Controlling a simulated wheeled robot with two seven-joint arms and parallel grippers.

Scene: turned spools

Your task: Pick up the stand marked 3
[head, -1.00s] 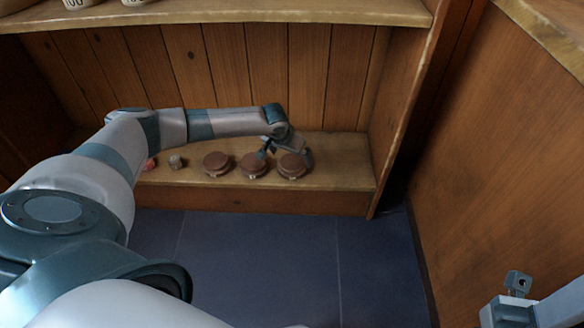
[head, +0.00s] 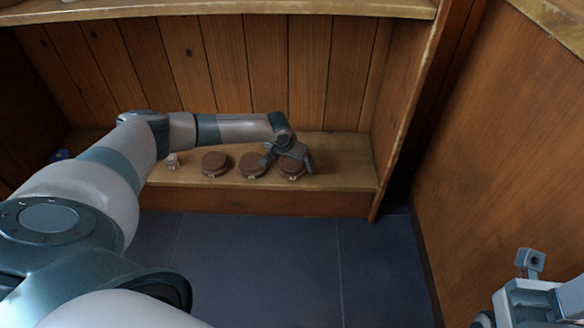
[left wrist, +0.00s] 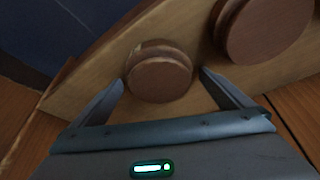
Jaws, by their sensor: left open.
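Three brown turned stands sit in a row on the lower shelf: a left one (head: 215,164), a middle one (head: 252,165) and a right one (head: 291,169). My left gripper (head: 287,164) is open above the right stand, partly covering it. In the left wrist view, a round stand (left wrist: 160,76) lies between and just beyond the open fingertips of my left gripper (left wrist: 160,80). Another stand (left wrist: 265,30) is at the upper right there. I cannot read a number on any stand. Part of my right arm shows at lower right; its fingers are out of sight.
The wooden lower shelf (head: 340,177) has free room right of the stands, up to a side wall. A small pale object (head: 172,161) sits left of the row, beside my arm. An upper shelf (head: 300,7) runs overhead.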

